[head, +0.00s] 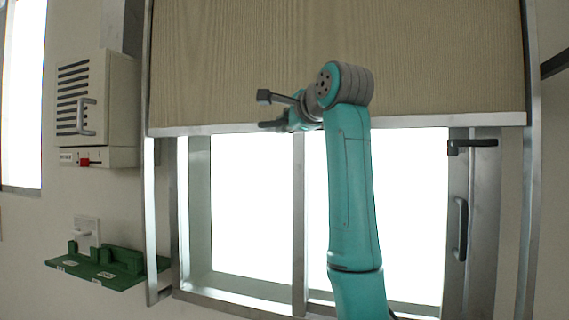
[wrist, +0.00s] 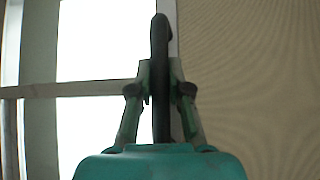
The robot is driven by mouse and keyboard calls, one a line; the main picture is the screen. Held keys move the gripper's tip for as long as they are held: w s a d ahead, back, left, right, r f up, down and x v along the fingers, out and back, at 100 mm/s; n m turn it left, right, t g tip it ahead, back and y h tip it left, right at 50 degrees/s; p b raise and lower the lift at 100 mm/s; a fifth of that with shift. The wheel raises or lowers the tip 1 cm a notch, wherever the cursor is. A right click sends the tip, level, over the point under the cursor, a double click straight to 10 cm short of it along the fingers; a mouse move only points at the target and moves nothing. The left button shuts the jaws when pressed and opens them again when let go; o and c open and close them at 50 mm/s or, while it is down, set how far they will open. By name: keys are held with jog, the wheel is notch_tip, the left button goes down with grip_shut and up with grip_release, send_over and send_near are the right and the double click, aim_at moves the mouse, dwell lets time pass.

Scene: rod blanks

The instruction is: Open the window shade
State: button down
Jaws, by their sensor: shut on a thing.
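The window shade (head: 230,60) is a tan, wood-grained panel that covers the upper part of the window. Its pale bottom rail (head: 420,121) runs across the view, and the bright window panes (head: 250,210) show below it. My gripper (head: 270,125) is at this rail, left of the middle. In the wrist view, my gripper's fingers (wrist: 160,88) are closed on a dark bar-like handle (wrist: 160,45) at the shade's edge. The shade (wrist: 250,80) fills the right of that view, and bright glass lies to the left. My arm hides part of the shade and window in the head view.
A beige wall box (head: 105,105) with a vent and handle hangs at left. A green shelf (head: 105,265) is below it. Metal side rails (head: 533,180) flank the shade. A dark latch (head: 472,145) and a handle (head: 461,228) are on the window frame at right.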

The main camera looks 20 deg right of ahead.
aim_at(285, 88)
notch_tip(285, 88, up, 8)
jog(key=shift+r, duration=0.2)
dwell(0.3)
jog(key=c, duration=1.1)
grip_release()
jog(key=v, duration=1.2)
